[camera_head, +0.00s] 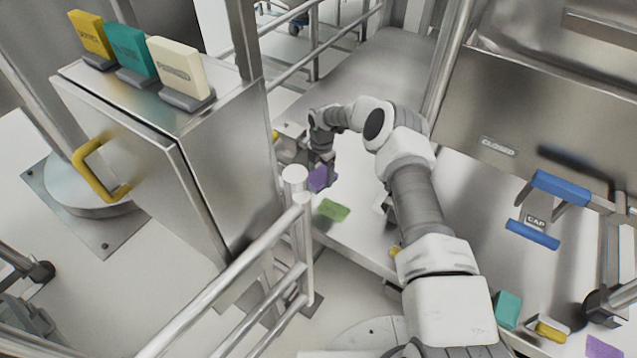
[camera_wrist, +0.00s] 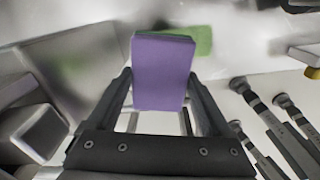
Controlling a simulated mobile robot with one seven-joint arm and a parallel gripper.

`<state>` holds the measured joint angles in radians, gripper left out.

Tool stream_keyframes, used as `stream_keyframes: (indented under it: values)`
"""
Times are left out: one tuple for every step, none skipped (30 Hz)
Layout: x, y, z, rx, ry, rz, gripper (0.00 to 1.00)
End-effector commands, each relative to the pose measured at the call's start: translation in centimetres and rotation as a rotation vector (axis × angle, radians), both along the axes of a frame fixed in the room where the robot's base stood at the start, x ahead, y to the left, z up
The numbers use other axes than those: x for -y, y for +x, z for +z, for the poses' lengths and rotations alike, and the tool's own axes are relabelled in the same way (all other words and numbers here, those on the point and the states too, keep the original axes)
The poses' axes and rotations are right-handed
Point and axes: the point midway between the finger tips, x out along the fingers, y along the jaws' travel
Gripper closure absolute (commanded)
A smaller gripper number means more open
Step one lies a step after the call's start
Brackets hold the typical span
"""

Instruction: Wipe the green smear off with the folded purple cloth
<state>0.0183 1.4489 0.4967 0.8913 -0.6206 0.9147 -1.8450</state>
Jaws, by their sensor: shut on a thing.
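The folded purple cloth (camera_head: 318,179) is held in my gripper (camera_head: 322,165) above the steel surface. In the wrist view the purple cloth (camera_wrist: 162,72) stands between the two fingers of my gripper (camera_wrist: 160,90), which are shut on it. The green smear (camera_head: 333,210) is a flat patch on the steel surface, a little below and right of the cloth in the head view. In the wrist view the green smear (camera_wrist: 202,40) shows beyond the cloth's top edge, partly hidden by it. I cannot tell whether the cloth touches the surface.
A steel cabinet (camera_head: 225,150) with a yellow handle (camera_head: 92,170) stands left of the surface. A metal railing (camera_head: 290,225) runs in front. A teal block (camera_head: 508,310) and a yellow one (camera_head: 551,330) lie at lower right. Dark cylindrical parts (camera_wrist: 270,120) stand right in the wrist view.

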Motion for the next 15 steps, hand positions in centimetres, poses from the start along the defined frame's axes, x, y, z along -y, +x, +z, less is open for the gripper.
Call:
stream_keyframes:
  values:
    - [-0.3, -0.1, -1.1, -0.001, -0.003, 0.055, 0.61]
    - [-0.3, -0.1, -1.6, -0.002, -0.004, 0.087, 0.61]
    - [-0.4, -0.1, -2.1, -0.001, -0.007, 0.125, 0.61]
    - [-0.5, -0.1, -2.5, -0.002, -0.008, 0.150, 0.61]
    - [-0.6, -0.2, -2.8, -0.002, -0.009, 0.173, 0.61]
    - [-0.6, -0.1, -3.1, -0.001, -0.011, 0.199, 0.61]
    - [-0.7, -0.2, -3.3, -0.001, -0.013, 0.215, 0.61]
    - [-0.7, -0.2, -3.5, -0.002, -0.013, 0.228, 0.61]
    - [-0.7, -0.2, -3.7, -0.002, -0.014, 0.241, 0.61]
    - [-0.7, -0.2, -3.9, -0.002, -0.015, 0.248, 0.61]
    - [-0.7, -0.2, -4.0, -0.002, -0.015, 0.253, 0.61]
    - [-0.8, -0.2, -4.2, -0.002, -0.015, 0.256, 0.61]
    - [-0.8, -0.2, -4.4, -0.002, -0.015, 0.258, 0.61]
    - [-0.8, -0.2, -4.6, -0.002, -0.015, 0.258, 0.61]
    - [-0.8, -0.2, -5.0, -0.002, -0.015, 0.258, 0.61]
